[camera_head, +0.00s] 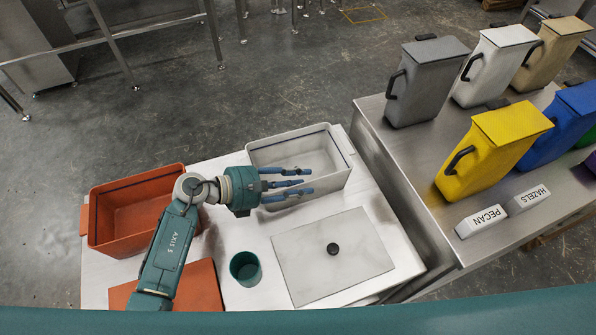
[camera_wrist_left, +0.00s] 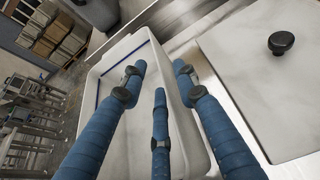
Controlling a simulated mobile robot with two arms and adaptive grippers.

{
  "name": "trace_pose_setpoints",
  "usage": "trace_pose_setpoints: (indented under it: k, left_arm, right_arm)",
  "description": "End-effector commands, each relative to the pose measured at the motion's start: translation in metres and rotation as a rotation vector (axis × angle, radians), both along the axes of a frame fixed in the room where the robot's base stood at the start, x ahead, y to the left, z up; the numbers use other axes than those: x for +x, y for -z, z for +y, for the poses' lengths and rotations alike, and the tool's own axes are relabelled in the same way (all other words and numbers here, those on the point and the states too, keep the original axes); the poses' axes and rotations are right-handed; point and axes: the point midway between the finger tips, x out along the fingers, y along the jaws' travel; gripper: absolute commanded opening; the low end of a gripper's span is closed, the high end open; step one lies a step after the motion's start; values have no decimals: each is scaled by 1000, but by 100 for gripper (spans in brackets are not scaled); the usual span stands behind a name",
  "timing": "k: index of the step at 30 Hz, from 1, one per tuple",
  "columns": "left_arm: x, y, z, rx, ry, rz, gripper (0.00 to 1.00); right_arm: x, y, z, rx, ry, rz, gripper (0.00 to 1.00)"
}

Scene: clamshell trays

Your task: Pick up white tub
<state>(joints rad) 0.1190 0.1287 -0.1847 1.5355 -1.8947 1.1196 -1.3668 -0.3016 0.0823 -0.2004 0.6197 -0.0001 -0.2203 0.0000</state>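The white tub (camera_head: 322,158) is an open rectangular container with a dark blue line inside near its rim. It stands at the back right of the white table, and its inside looks empty. My left gripper (camera_head: 290,182) reaches in from the left over the tub's near side, with its blue fingers spread and nothing between them. In the left wrist view the fingers (camera_wrist_left: 160,82) are apart, with the white tub (camera_wrist_left: 135,140) behind them. I cannot tell whether any finger touches the tub. My right gripper is not in view.
An orange-red tub (camera_head: 140,217) stands left of my left arm. A grey lid with a black knob (camera_head: 333,266) and a dark green cup (camera_head: 245,267) are near the front. A metal counter (camera_head: 408,142) at the right holds several coloured bins and the PECAN and HAZELS labels.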

Motion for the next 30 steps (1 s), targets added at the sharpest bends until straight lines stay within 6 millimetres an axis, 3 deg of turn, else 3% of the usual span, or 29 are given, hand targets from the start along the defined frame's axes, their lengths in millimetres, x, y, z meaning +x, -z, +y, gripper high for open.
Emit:
trace_pose_setpoints:
  k: [5,13,14,18,30]
  left_arm:
    - [8,9,-20,-2,-1,-1,30]
    - [9,10,-23,0,-1,-1,30]
    - [9,10,-23,0,-1,-1,28]
    - [8,10,-23,0,-1,-1,0]
    - [9,8,-23,-2,-1,-4,0]
  right_arm:
    - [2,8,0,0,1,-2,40]
    - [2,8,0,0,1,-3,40]
    - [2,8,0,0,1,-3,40]
    - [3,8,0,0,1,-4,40]
    - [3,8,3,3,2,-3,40]
